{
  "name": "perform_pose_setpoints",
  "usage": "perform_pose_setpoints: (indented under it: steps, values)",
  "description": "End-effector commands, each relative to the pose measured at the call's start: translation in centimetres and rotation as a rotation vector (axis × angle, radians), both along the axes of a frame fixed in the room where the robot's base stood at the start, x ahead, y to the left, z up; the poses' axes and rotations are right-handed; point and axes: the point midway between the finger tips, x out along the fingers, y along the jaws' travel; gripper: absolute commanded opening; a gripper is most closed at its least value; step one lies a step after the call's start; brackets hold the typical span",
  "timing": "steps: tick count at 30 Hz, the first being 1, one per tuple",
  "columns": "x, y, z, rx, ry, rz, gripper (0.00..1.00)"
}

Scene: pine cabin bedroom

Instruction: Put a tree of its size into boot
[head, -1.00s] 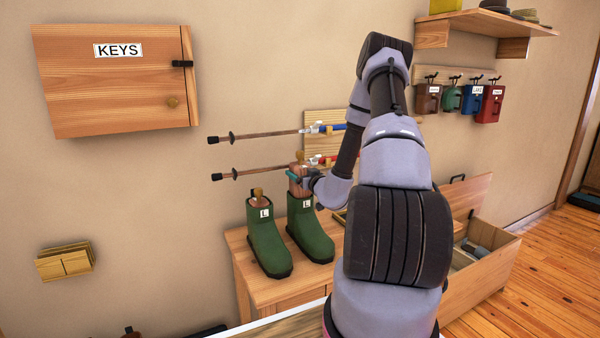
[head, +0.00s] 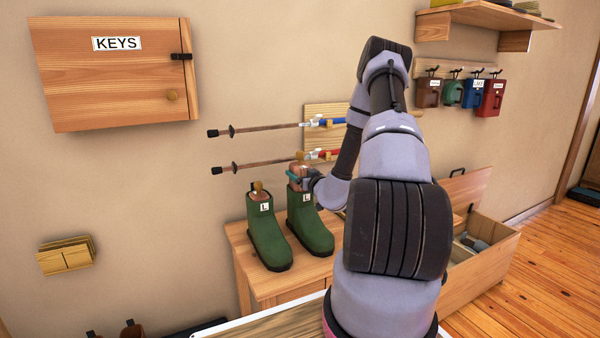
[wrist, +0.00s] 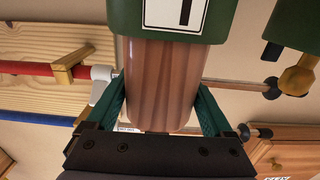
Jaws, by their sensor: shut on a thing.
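Two green boots, both labelled L, stand upright on a wooden cabinet. The right-hand boot (head: 312,232) has a brown wooden boot tree (head: 300,171) in its opening, its upper part above the rim. My gripper (head: 302,179) is shut on this tree, one teal finger on each side. In the wrist view the tree (wrist: 162,75) runs between the fingers (wrist: 163,95) into the boot (wrist: 220,18) by its label. How deep its lower end reaches is hidden. The left-hand boot (head: 267,240) holds another tree with a knob (head: 257,187) on top.
The cabinet top (head: 245,262) carries the boots. Two poles (head: 265,131) hang on the wall behind and above them. An open wooden chest (head: 480,262) stands to the right. A KEYS cabinet (head: 110,75) hangs at upper left.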

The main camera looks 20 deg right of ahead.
Motion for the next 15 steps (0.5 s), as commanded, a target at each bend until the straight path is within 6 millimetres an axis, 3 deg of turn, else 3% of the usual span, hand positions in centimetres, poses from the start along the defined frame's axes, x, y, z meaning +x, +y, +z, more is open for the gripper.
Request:
perform_pose_setpoints:
  steps: [15]
  values:
    - [0.0,0.0,-1.3,0.000,-0.001,0.000,0.00]
